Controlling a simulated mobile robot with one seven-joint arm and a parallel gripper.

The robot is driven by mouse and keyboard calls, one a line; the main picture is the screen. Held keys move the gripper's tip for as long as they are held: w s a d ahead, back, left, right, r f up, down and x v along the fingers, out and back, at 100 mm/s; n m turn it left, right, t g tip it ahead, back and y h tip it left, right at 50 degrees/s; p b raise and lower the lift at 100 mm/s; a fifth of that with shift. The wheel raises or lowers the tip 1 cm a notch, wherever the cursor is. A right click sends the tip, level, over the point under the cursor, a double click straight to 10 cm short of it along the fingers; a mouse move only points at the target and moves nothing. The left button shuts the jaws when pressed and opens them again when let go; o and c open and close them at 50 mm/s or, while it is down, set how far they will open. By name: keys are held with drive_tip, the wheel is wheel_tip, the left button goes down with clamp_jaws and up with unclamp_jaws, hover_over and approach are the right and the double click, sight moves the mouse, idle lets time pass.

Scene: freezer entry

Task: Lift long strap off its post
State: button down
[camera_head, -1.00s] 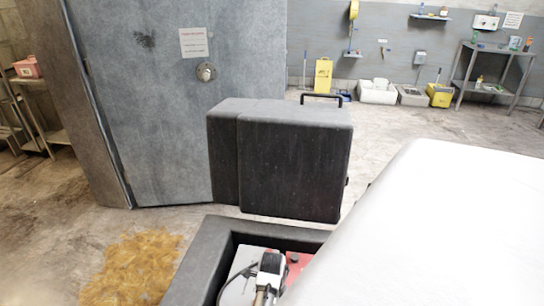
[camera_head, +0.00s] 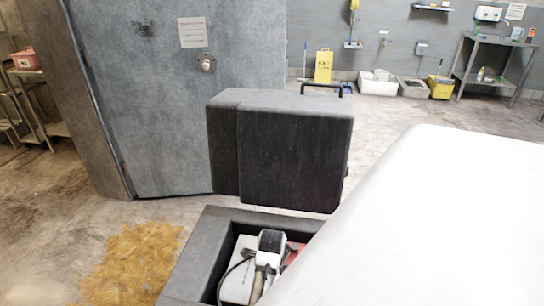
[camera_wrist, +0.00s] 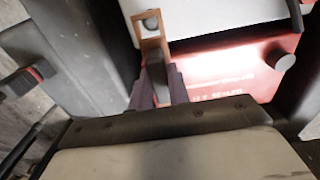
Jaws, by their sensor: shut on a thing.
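In the wrist view my gripper (camera_wrist: 158,88) is shut on the lower part of a brown strap (camera_wrist: 152,42). The strap's upper end has an opening with a small dark round piece, perhaps the post, showing in it. I cannot tell whether the strap is still around it. Behind it are a white panel (camera_wrist: 215,18) and a red box face (camera_wrist: 235,68) with pale lettering and a grey knob (camera_wrist: 285,60). In the head view, a black and white part (camera_head: 270,242) shows inside a dark open bin; fingers and strap are not clear there.
The dark bin's rim (camera_head: 195,250) surrounds the work area. A tall black case (camera_head: 290,155) stands behind it, before a grey door (camera_head: 165,100). Yellow-brown matter (camera_head: 130,262) lies on the floor at left. A metal table (camera_head: 495,75) stands far right.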

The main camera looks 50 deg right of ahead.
wheel_tip(320, 180, up, 7)
drive_tip(key=p, duration=0.4)
drive_tip(key=shift+w+r, duration=0.1)
drive_tip(key=shift+r, duration=0.1)
drive_tip(key=shift+d+r, duration=0.15)
drive_tip(key=shift+w+d+r, duration=0.1)
drive_tip(key=shift+d+r, duration=0.05)
drive_tip(key=shift+r, duration=0.5)
drive_tip(key=shift+a+r, duration=0.25)
drive_tip(key=shift+r, duration=0.05)
wheel_tip(320, 180, up, 10)
drive_tip(key=shift+s, duration=0.2)
